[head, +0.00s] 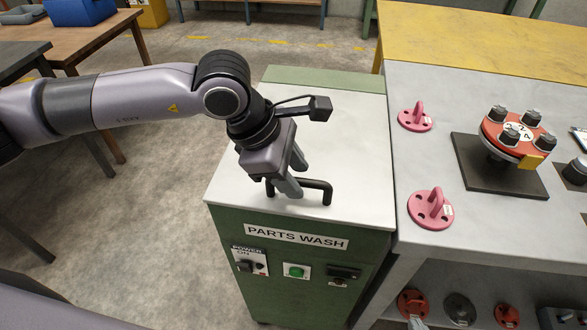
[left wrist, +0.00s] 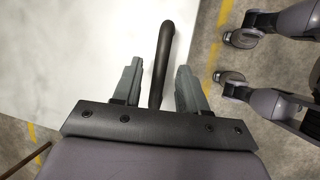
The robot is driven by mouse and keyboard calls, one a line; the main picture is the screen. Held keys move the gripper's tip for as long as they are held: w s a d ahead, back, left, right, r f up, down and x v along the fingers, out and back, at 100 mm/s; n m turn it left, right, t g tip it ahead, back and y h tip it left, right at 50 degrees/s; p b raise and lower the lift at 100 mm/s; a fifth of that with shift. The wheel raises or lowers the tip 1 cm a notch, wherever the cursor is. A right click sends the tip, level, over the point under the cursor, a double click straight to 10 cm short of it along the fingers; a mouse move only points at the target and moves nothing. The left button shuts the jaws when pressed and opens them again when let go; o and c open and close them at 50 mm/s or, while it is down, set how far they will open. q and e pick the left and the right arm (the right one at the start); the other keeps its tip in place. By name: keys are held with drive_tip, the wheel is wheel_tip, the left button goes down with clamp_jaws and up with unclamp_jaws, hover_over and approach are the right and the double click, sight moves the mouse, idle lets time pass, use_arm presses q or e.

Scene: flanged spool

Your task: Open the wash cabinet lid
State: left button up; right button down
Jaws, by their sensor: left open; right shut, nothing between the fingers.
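The wash cabinet (head: 290,275) is a green box labelled PARTS WASH. Its white lid (head: 340,130) lies flat and closed on top. A black bar handle (head: 318,184) stands on the lid near the front edge. My left gripper (head: 294,175) is at the handle from above, fingers pointing down. In the left wrist view, the black handle bar (left wrist: 162,60) runs between the two open grey fingers (left wrist: 158,85), with a gap on each side. Part of the handle is hidden behind the fingers in the head view. My right gripper is not in view.
A grey workbench (head: 420,85) adjoins the cabinet on the right. It holds pink eyelet fixtures (head: 430,210) and a red flanged spool (head: 515,137) on a dark plate. A green strip (head: 325,79) runs behind the lid. Open floor (head: 130,220) lies to the left.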

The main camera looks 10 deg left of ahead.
use_arm(q)
clamp_jaws()
drive_tip(key=shift+r, duration=0.1)
